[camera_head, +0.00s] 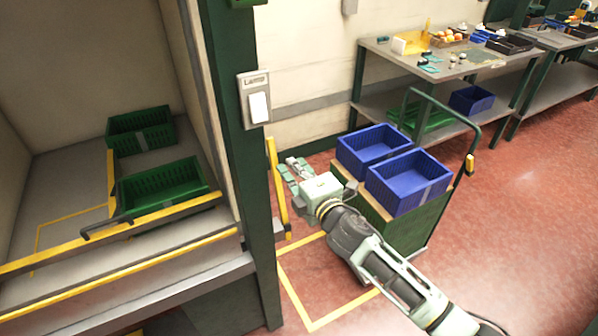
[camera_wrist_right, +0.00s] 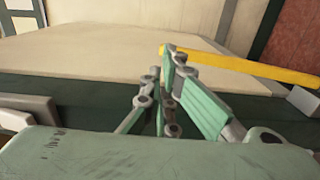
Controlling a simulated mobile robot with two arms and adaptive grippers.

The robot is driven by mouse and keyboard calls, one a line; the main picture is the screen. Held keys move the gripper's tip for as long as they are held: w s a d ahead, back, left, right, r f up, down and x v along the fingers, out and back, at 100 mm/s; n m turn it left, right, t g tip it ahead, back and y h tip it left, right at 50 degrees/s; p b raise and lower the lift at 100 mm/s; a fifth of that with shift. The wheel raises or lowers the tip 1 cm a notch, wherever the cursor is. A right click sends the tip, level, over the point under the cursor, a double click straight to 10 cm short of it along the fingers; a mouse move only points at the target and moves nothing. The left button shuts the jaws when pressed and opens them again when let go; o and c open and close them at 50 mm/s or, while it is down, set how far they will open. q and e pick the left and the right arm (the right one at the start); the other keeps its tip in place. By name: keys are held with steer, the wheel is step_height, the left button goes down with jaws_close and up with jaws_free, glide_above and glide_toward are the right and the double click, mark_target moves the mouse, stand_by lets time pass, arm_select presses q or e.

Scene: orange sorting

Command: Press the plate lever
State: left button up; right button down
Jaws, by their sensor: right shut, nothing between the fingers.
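A yellow lever (camera_head: 278,188) stands upright beside the dark green post, at the left edge of the floor area. A yellow bar, which looks like the same lever (camera_wrist_right: 245,67), crosses the upper right of the wrist view. My right gripper (camera_head: 290,168) comes in from the lower right, just right of the lever in the head view. Its fingers (camera_wrist_right: 163,68) are shut and empty, with the tips close to the bar's left end in the wrist view. I cannot tell whether they touch it. My left gripper is not in view.
Two green crates (camera_head: 162,185) (camera_head: 140,132) stand in the bay at left, behind a yellow rail (camera_head: 60,258). A light switch (camera_head: 258,105) is on the post (camera_head: 228,70). A cart (camera_head: 398,232) with two blue crates (camera_head: 374,149) (camera_head: 408,182) stands behind my right arm.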

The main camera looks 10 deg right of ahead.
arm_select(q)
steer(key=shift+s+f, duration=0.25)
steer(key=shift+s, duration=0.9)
arm_select(e)
steer(key=s, duration=0.2)
steer(key=s+d+r, duration=0.1)
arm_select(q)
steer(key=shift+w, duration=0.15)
